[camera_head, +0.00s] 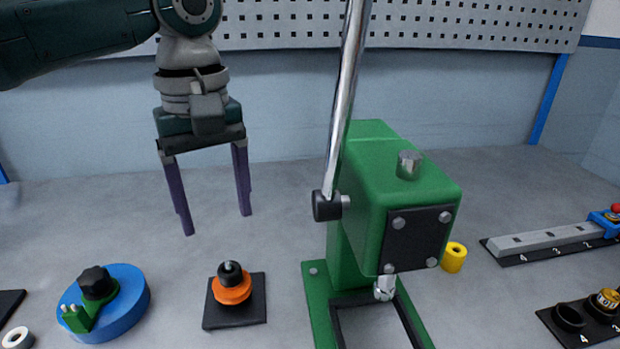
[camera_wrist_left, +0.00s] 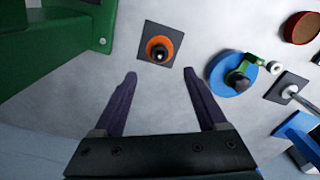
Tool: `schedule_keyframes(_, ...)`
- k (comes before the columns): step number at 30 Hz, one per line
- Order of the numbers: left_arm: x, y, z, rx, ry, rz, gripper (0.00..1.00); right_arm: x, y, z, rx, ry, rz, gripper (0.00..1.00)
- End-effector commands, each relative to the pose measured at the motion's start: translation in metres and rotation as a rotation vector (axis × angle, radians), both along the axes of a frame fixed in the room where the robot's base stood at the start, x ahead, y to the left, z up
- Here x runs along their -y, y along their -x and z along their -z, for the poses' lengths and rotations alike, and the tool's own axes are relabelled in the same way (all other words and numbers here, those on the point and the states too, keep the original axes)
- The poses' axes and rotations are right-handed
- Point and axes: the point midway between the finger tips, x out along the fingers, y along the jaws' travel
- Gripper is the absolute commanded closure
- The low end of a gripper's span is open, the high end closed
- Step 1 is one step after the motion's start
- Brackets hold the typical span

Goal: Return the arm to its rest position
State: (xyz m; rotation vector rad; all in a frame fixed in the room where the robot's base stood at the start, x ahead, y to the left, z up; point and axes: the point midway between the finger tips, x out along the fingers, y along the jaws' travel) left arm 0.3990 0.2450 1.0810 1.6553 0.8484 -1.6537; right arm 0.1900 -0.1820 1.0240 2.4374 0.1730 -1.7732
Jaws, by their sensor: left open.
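My left arm comes in from the upper left in the head view, and its gripper (camera_head: 216,222) hangs pointing down above the grey table. The two purple fingers are spread apart with nothing between them. The left gripper also shows in the left wrist view (camera_wrist_left: 164,76), open and empty. It is apart from the orange and black piece (camera_head: 232,287) on its black square plate, which also shows beyond the fingertips in the left wrist view (camera_wrist_left: 160,50). My right gripper is in neither view.
A green press (camera_head: 362,215) with a long metal lever stands right of the gripper. A blue disc (camera_head: 128,302) with a green bracket lies at the lower left. A yellow cylinder (camera_head: 454,258) and a grey numbered rail (camera_head: 550,238) are at the right. The table behind the gripper is clear.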

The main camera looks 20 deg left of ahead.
Motion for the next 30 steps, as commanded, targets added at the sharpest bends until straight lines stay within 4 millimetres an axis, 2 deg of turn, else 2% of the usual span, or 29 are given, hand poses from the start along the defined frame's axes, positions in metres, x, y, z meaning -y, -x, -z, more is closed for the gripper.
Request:
schedule_keyframes(8, 0.001, 0.000, 0.001, 0.000, 0.001, 0.004, 0.25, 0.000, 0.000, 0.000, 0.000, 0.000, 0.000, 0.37)
schedule_keyframes(12, 0.020, 0.012, 0.017, 0.003, 0.015, 0.125, 0.25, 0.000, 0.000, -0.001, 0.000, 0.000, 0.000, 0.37)
schedule_keyframes(14, 0.038, 0.024, 0.030, 0.011, 0.031, 0.239, 0.25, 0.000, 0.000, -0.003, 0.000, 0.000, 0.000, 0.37)
schedule_keyframes(18, 0.088, 0.064, 0.058, 0.081, 0.091, 0.564, 0.25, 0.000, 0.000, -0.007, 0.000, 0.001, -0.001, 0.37)
schedule_keyframes(22, 0.119, 0.102, 0.067, 0.187, 0.125, 0.799, 0.25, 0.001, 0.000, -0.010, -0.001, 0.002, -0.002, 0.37)
schedule_keyframes(26, 0.125, 0.135, 0.064, 0.280, 0.102, 0.937, 0.25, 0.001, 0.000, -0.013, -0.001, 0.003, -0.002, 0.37)
schedule_keyframes(30, 0.112, 0.161, 0.058, 0.324, 0.033, 1.012, 0.25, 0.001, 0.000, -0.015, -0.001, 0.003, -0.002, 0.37)
